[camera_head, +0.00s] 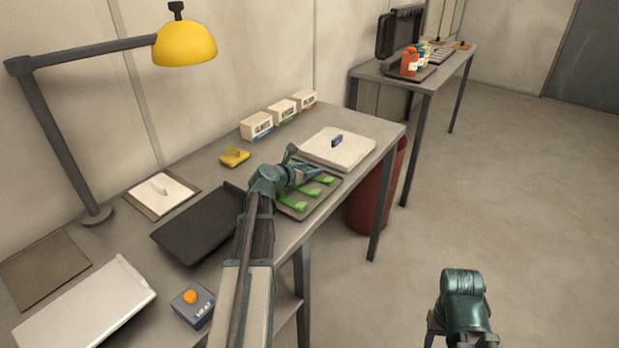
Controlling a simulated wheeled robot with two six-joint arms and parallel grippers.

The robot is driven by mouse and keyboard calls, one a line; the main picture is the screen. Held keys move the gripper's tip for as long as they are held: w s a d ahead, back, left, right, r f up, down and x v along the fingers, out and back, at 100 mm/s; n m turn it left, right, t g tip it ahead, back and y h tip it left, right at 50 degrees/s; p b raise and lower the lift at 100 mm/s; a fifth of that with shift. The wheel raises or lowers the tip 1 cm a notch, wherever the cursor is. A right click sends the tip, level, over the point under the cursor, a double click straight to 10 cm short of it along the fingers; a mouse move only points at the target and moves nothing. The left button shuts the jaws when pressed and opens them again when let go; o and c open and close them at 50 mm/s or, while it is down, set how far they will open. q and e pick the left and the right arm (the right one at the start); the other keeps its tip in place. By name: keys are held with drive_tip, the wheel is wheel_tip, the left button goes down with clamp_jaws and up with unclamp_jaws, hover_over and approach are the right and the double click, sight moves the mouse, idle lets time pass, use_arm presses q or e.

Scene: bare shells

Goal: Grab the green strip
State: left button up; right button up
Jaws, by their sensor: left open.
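Several green strips (291,199) lie on a dark grey tray (302,212) near the front edge of the table. My left gripper (304,164) is open over the back left part of this tray, with its fingers spread. It partly hides the tray, and I see nothing held between the fingers. Whether it touches a strip cannot be told. My right arm's end (462,295) is low at the bottom right, over the floor and away from the table; its fingers do not show clearly.
A white board (345,150) with a small blue item lies behind the tray. White boxes (257,126) stand along the wall. A yellow object (234,157), a black tray (197,224) and a lamp (97,214) are to the left. A red bin (365,208) stands below.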

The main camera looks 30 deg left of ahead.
use_arm(q)
clamp_jaws()
drive_tip(key=shift+r, duration=0.3)
idle(0.4)
